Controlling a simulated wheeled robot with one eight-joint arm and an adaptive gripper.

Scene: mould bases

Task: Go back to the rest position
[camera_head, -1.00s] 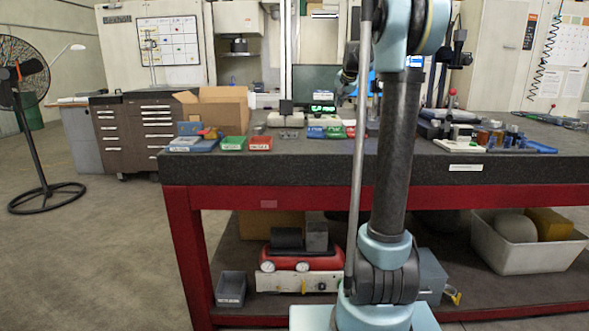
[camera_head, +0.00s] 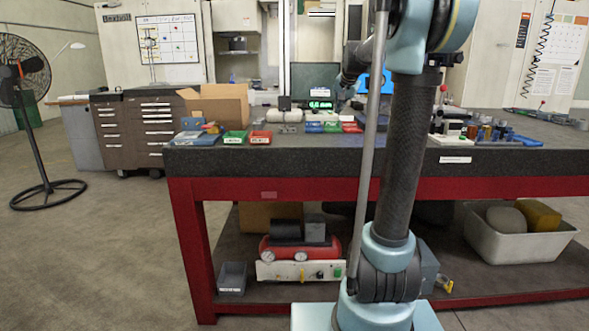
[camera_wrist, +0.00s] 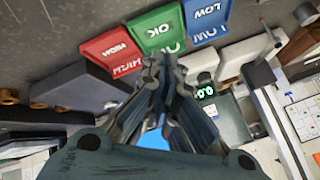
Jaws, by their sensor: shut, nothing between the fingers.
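My gripper (camera_wrist: 155,68) has its dark fingers closed together with nothing between them in the wrist view. In the head view my gripper (camera_head: 343,92) is small and partly hidden beside my arm, above the bench. In the wrist view a red HIGH bin (camera_wrist: 110,50), a green OK bin (camera_wrist: 155,27) and a blue LOW bin (camera_wrist: 203,17) stand beyond the fingertips, apart from them. The three bins also show in a row on the bench in the head view: blue (camera_head: 313,128), green (camera_head: 332,128) and red (camera_head: 351,128).
The dark-topped bench (camera_head: 300,158) has a red frame. A monitor (camera_head: 316,82) stands behind.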

